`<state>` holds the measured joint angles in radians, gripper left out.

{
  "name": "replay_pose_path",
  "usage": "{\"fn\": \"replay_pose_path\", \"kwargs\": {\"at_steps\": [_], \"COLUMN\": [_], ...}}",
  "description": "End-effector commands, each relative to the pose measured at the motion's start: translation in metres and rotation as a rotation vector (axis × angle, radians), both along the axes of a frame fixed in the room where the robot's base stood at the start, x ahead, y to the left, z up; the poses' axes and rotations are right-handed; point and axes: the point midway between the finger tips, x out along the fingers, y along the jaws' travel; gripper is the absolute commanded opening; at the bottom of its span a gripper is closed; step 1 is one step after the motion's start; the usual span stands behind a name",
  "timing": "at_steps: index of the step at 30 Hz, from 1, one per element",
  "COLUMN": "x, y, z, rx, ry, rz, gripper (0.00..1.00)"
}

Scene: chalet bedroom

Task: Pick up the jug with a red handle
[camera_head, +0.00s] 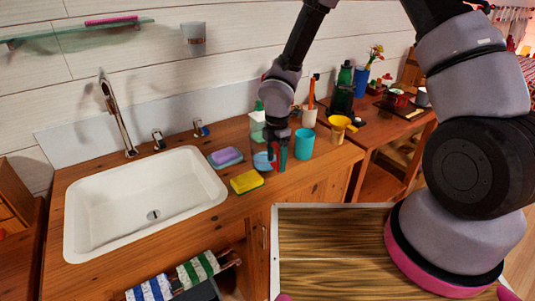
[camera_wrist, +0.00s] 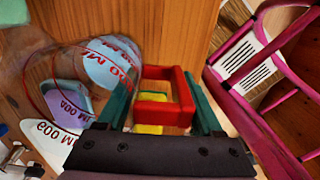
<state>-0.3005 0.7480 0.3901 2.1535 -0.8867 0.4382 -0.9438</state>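The jug is a clear measuring jug (camera_wrist: 88,78) with red printed marks, at the left of the wrist view. Its red handle (camera_wrist: 185,92) is a squared loop at the middle of that view. My gripper (camera_wrist: 162,100) has dark green fingers, one on each side of the handle, apart from each other. The handle lies between them; whether either finger touches it is unclear. In the head view my gripper (camera_head: 278,150) points down over the counter at the jug's place. The handle shows as a bit of red there, and the clear jug body is hard to make out.
A yellow sponge (camera_head: 246,181), a purple sponge (camera_head: 226,157) and a teal cup (camera_head: 304,144) stand close around my gripper. A yellow cup (camera_head: 338,128) and a soap bottle (camera_head: 257,122) are also near. The white sink (camera_head: 140,205) is at left.

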Motion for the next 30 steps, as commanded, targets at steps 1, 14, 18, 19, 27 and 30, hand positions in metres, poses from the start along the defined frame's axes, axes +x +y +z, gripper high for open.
{"fn": "replay_pose_path", "kwargs": {"at_steps": [1,14,18,19,27,30], "x": [0.000,0.001,0.002,0.002,0.000,-0.003], "y": [0.000,0.000,0.000,0.000,0.000,0.003], "z": [0.000,0.009,0.034,0.040,0.088,0.094], "rx": [-0.001,0.001,0.002,0.003,0.001,-0.001], "ry": [0.001,-0.002,-0.003,-0.004,-0.001,-0.001], "rz": [0.000,-0.001,-0.003,-0.004,-0.004,-0.023], "gripper": [0.16,0.00,0.00,0.00,0.00,0.00]}}
